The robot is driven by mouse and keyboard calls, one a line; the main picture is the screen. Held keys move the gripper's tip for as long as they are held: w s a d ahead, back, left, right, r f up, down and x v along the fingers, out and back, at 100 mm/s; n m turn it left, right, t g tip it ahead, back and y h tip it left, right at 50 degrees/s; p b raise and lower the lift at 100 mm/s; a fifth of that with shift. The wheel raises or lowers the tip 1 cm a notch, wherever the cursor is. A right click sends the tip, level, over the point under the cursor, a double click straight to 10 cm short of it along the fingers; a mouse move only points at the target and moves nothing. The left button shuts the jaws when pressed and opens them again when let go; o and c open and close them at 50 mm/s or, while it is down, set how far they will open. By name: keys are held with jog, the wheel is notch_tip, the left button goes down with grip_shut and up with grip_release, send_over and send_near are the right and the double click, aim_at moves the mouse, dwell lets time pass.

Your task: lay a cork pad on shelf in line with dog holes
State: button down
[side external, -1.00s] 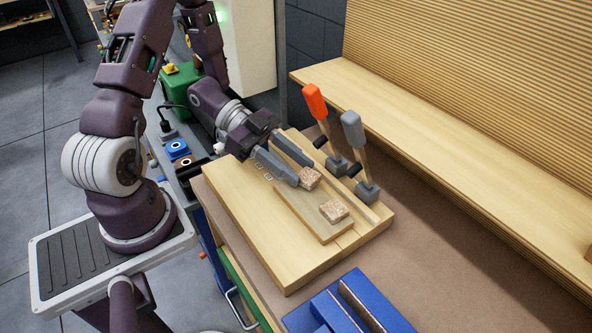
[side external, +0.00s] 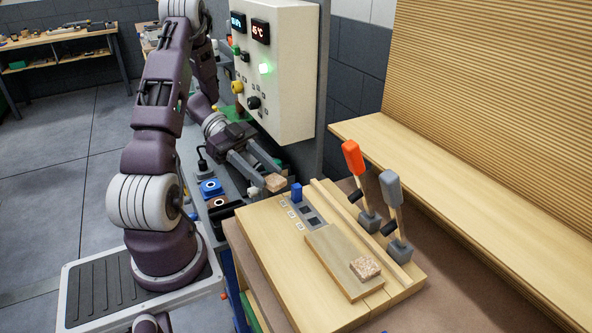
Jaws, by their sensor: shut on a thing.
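My gripper (side external: 264,168) is shut on a speckled tan cork pad (side external: 275,183). It holds the pad at its fingertips, just beyond the far left end of the pale wooden bench board (side external: 262,243). I cannot tell the pad's height. A second cork pad (side external: 365,268) lies on the near end of a thin wooden plate (side external: 333,247) on the board. A grey strip with dark square openings (side external: 307,215), perhaps the dog holes, is set in the board beyond the plate. I cannot tell which surface is the shelf.
A blue peg (side external: 297,192) stands at the strip's far end. Orange-handled (side external: 353,157) and grey-handled (side external: 390,187) clamps stand along the board's right side. A control box (side external: 275,70) rises behind my gripper. The long ledge (side external: 440,185) at right is clear.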

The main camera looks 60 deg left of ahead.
aim_at(344, 134)
jog(key=w+d+r+n+t+y, duration=0.2)
jog(key=w+r+n+t+y, duration=0.25)
jog(key=w+r, duration=0.45)
jog(key=w+d+r+n+t+y, duration=0.2)
jog(key=w+r+n+t+y, duration=0.15)
jog(key=w+r+n, duration=0.4)
jog(key=f, duration=0.2)
jog(key=w+f+m, duration=0.1)
jog(key=f, duration=0.2)
jog(key=f+m, duration=0.1)
jog(key=f, duration=0.1)
jog(key=shift+w+a+f+g+y, duration=0.15)
jog(key=shift+w+f+g+y, duration=0.15)
jog(key=shift+f, duration=0.05)
jog(key=c, duration=0.9)
grip_release()
jog(key=shift+c, duration=0.2)
